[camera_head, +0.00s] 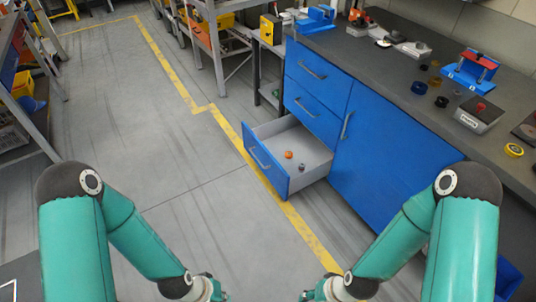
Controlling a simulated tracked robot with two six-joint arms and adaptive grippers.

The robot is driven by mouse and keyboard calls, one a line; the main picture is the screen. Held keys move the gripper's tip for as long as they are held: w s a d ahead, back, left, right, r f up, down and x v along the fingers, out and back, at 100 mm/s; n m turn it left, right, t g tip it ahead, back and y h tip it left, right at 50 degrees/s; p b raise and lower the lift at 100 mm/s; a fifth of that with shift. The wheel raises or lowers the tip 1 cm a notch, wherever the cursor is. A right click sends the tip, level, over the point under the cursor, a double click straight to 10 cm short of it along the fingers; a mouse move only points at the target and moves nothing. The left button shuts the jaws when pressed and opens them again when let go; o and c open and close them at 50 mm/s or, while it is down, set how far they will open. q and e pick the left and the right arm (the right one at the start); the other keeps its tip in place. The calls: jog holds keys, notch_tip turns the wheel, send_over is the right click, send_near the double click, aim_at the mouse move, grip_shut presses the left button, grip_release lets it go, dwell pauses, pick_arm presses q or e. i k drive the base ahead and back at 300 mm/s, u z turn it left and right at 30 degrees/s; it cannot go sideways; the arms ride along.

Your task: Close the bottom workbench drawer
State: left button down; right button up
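The bottom drawer of the blue workbench (266,163) is pulled out, with its light inside showing. An orange item (288,154) and a small grey item (302,167) lie in it. Its metal handle (258,157) is on the blue front panel. The two drawers above it (314,93) are shut. My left gripper (213,292) and my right gripper (308,295) are at the bottom edge of the view, partly cut off. Both are nearer to me than the drawer and apart from it. Their finger openings cannot be made out.
The dark worktop (400,78) carries several tools and rings. A blue cupboard door (378,155) is right of the drawers. Shelving stands at the left (45,125) and at the back. The grey floor (170,165) left of the drawer is clear, with a yellow line.

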aim_at(267, 143)
jog(key=z, duration=0.45)
jog(key=i, duration=1.65)
jog(key=u, duration=0.35)
